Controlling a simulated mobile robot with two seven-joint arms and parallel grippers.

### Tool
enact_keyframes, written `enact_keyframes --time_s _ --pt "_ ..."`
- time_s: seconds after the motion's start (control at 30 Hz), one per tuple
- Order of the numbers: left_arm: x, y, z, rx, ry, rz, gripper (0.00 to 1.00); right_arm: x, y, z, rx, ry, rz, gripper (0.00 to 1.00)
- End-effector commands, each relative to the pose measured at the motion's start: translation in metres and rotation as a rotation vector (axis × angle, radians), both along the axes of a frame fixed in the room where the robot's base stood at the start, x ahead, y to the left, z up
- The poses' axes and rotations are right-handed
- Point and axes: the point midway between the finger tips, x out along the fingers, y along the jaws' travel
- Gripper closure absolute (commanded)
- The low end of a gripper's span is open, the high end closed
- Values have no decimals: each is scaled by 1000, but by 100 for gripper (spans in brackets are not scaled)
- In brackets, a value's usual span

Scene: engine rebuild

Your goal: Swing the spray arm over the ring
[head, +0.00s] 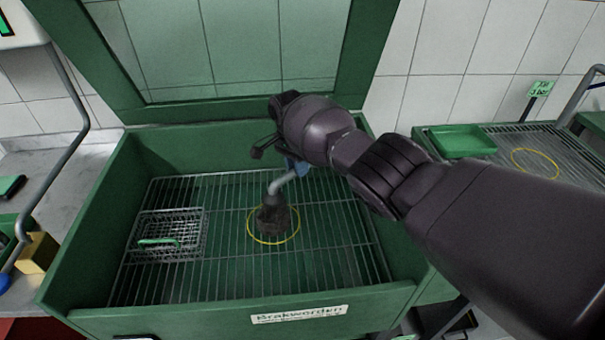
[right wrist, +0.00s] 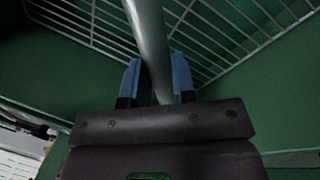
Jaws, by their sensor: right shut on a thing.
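The spray arm (head: 283,182) is a grey bent tube that slants down to a dark nozzle end or piece (head: 273,215) inside the yellow ring (head: 296,232). The ring lies on the wire rack of the green wash basin. My right gripper (head: 294,166) is shut on the spray arm, and its blue fingers partly show behind my wrist. In the right wrist view the blue fingers (right wrist: 158,85) sit on both sides of the grey tube (right wrist: 148,40). Whether the dark piece belongs to the arm or stands under it, I cannot tell. My left gripper is not in view.
A wire basket with a green handle (head: 158,242) sits on the rack (head: 220,280) at the left. The basin's green walls (head: 75,245) and raised lid (head: 352,65) surround the space. A second rack with a green tray (head: 461,141) and yellow ring (head: 535,150) stands right.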

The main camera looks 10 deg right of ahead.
Motion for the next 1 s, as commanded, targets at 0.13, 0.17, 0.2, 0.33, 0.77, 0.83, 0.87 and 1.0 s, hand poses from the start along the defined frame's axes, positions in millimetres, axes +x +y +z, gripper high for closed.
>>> enact_keyframes --time_s 0.13,0.17,0.2,0.33,0.77,0.83,0.87,1.0 --pt "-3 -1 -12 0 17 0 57 7 4 -3 -1 0 -34 100" --pt "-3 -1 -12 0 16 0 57 7 5 -3 -1 0 -39 100" --pt "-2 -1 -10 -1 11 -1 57 8 5 -2 -1 -2 -44 100" --pt "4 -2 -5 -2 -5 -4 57 11 6 0 -1 -3 -56 100" --pt "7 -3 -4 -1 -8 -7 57 13 7 4 2 -11 -62 70" --pt "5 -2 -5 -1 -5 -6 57 12 7 4 2 -10 -62 59" --pt "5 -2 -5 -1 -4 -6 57 12 7 3 2 -9 -61 55" --pt "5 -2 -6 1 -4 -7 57 11 7 2 1 -6 -61 49"
